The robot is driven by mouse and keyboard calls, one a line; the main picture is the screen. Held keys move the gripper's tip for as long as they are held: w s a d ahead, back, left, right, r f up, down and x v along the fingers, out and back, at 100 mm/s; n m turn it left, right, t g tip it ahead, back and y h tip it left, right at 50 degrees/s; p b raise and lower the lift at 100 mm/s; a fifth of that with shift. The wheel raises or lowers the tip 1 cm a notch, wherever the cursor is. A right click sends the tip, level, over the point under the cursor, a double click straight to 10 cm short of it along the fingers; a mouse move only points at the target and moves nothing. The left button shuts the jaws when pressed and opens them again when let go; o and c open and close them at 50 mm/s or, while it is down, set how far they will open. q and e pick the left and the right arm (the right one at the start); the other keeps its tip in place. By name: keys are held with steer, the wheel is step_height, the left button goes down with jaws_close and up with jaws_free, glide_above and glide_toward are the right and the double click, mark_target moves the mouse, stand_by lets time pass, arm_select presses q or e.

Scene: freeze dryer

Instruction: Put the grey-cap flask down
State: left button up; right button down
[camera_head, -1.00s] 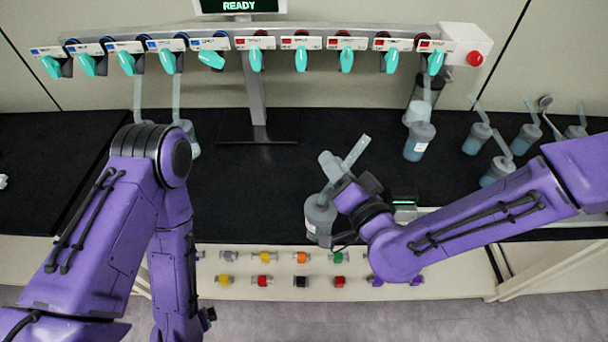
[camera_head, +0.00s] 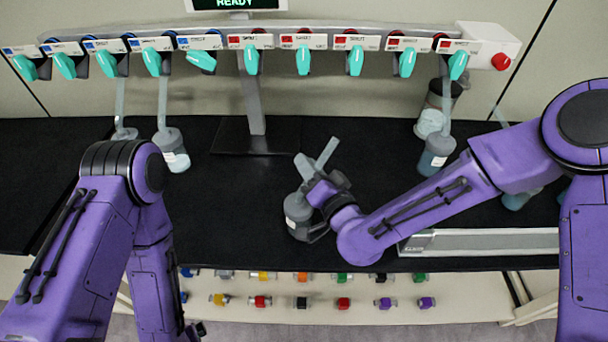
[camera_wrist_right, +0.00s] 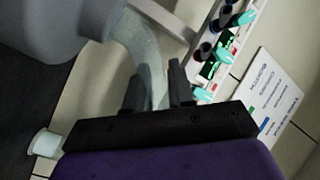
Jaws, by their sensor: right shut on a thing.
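The grey-cap flask (camera_head: 297,217) is at the front middle of the black bench in the head view, with its glass tube slanting up to the right. I cannot tell whether its base touches the bench. My right gripper (camera_head: 312,183) is shut on its upper part. In the right wrist view, the two dark fingers (camera_wrist_right: 158,88) close on the pale tube (camera_wrist_right: 148,58), and the blurred grey cap (camera_wrist_right: 65,25) fills the upper left. My left arm hangs at the left of the head view; its fingers are not clearly visible.
The manifold (camera_head: 330,40) with teal valves runs along the back. Coloured connectors sit below the front edge. A grey rail (camera_head: 490,242) lies right of the flask.

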steer(key=f, duration=0.2)
steer(key=shift+w+f, duration=0.35)
steer(key=c, duration=1.2)
jaws_free()
steer(key=shift+o, duration=1.2)
arm_select(q)
steer(key=shift+w+f, duration=0.2)
steer(key=shift+f, duration=0.35)
steer(key=shift+w+f, duration=0.15)
steer(key=shift+f, duration=0.35)
arm_select(e)
steer(key=shift+w, duration=0.15)
arm_select(q)
steer(key=shift+r, duration=0.1)
